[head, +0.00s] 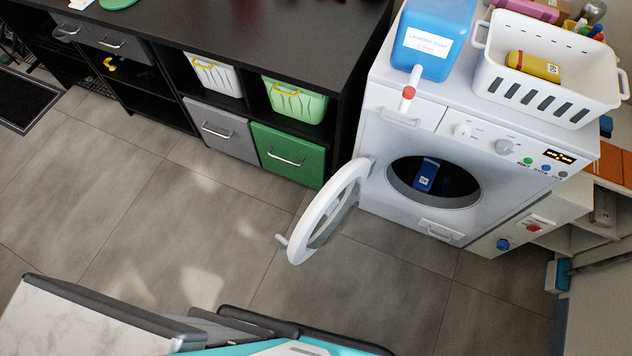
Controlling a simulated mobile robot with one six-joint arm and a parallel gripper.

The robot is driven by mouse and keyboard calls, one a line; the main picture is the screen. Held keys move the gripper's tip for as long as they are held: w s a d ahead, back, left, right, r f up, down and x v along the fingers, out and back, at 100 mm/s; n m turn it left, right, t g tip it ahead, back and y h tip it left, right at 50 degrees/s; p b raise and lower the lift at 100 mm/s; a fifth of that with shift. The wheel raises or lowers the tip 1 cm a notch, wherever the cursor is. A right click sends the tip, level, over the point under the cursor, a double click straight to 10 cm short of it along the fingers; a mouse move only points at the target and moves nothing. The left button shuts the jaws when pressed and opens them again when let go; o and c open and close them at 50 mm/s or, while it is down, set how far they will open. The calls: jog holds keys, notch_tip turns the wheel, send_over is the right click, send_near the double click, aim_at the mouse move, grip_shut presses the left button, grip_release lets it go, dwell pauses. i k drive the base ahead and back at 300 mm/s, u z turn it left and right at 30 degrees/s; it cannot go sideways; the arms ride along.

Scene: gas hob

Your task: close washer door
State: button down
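The white front-loading washer (385,198) stands at the right in the head view. Its round door (296,246) is swung wide open to the left, with a white ring, a dark glass middle and a small handle at its outer edge. The round drum opening (402,189) is uncovered, and a dark blue item (427,175) shows inside it. My gripper is not in view, so its state and its place relative to the door are hidden.
A blue laundry soap container (440,60) and a white basket (548,107) with bottles stand on the washer. A black shelf unit (350,95) with bins is left of it. Grey floor (185,225) is clear before the washer. Parts of my body show at the bottom.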

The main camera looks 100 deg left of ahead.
aim_at(357, 171)
jog(key=k, duration=2.1)
jog(key=z, duration=0.9)
jog(key=k, duration=0.1)
jog(key=u, duration=2.45)
jog(key=i, duration=0.5)
jog(key=u, duration=0.1)
